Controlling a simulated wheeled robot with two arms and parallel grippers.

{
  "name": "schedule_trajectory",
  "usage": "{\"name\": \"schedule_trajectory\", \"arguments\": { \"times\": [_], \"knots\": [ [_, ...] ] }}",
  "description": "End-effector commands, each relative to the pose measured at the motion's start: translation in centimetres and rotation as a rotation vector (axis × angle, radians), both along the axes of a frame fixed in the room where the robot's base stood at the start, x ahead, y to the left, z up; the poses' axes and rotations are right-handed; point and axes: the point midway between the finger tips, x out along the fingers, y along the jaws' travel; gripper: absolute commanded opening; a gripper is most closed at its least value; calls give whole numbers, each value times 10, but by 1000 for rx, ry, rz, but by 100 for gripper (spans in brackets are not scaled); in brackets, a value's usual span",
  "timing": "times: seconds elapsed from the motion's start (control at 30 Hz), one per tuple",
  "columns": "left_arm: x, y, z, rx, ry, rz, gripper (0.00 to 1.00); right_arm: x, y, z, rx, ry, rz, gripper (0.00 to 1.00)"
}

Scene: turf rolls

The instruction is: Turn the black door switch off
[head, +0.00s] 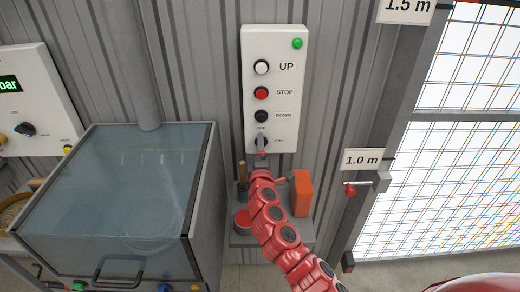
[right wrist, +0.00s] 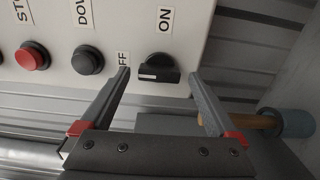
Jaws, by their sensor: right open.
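The black door switch (right wrist: 158,70) is a rotary knob low on a white control panel (head: 287,60), below the UP, STOP and DOWN buttons. In the head view the switch (head: 260,141) shows small, with OFF above it and ON to its right. In the right wrist view its bar lies left-right, the white mark on the end towards OFF. My right gripper (right wrist: 158,73) is open, one finger on each side of the knob; contact cannot be told. In the head view the right gripper (head: 261,155) is just below the switch. My left gripper is not in view.
An orange block (head: 303,193) and a red round thing (head: 243,219) are on a grey shelf below the panel. A glass-topped cabinet (head: 120,180) stands left. A latch handle (head: 365,186) is at the right. A wooden-handled tool (right wrist: 255,122) lies beside the right finger.

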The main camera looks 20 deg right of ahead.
Motion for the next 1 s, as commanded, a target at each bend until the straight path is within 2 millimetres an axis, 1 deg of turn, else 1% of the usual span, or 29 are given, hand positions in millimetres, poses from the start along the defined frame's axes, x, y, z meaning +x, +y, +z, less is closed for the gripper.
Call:
{"name": "schedule_trajectory", "arguments": {
  "times": [0.27, 0.8, 0.9, 1.0],
  "knots": [
    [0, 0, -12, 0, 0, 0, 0, -40, 13, -3, -1, -1, 6, 95],
    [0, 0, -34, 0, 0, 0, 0, -132, 41, -2, 1, -1, 8, 95],
    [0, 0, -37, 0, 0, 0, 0, -144, 45, -1, 0, -2, 9, 95],
    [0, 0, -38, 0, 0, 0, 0, -153, 46, -1, 0, 0, 6, 95]
  ]
}}
